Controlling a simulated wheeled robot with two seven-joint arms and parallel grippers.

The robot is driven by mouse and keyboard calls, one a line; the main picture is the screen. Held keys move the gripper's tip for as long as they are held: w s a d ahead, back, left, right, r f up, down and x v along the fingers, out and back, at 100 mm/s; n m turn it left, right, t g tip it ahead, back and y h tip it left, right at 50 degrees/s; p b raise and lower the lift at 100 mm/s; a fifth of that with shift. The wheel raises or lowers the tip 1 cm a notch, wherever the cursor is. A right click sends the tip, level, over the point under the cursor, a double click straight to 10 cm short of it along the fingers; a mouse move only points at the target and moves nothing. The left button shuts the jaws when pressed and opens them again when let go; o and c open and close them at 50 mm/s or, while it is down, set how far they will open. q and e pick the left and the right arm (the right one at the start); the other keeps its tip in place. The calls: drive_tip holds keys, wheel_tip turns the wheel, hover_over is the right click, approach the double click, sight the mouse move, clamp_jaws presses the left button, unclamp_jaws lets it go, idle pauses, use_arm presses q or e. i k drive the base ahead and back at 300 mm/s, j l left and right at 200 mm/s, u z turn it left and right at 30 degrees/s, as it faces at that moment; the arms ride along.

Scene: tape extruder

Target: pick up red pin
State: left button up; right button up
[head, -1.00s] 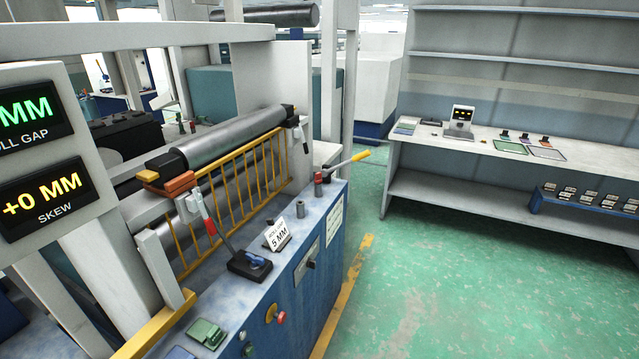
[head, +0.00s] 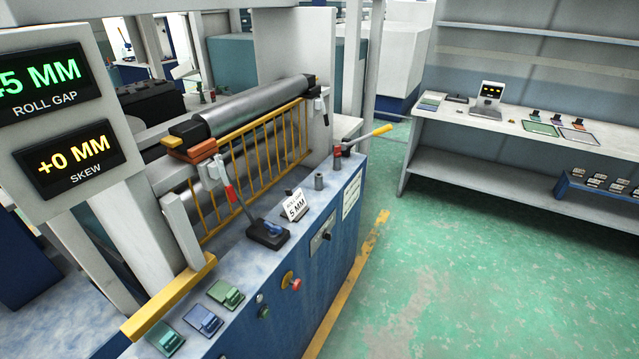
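A small upright red piece (head: 337,153), which looks like the red pin, stands at the far end of the blue machine console (head: 325,255). It sits beside the base of a lever with a yellow grip (head: 376,131). A short grey cylinder (head: 319,181) stands on the console top just nearer than it. The pin is too small to tell whether it sits in a hole. Neither of my grippers is in view.
Steel rollers (head: 245,105) lie behind a yellow guard. A white shelf bench (head: 470,135) stands right. Green floor (head: 430,270) between is clear.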

sight(337, 150)
drive_tip(key=u, duration=0.35)
drive_tip(key=i+l+u, duration=0.4)
drive_tip(key=l, duration=0.25)
drive_tip(key=l+u, duration=0.2)
drive_tip(key=i+l+u, duration=0.2)
drive_tip(key=l, duration=0.3)
drive_tip(key=l+u, duration=0.2)
drive_tip(key=l, duration=0.15)
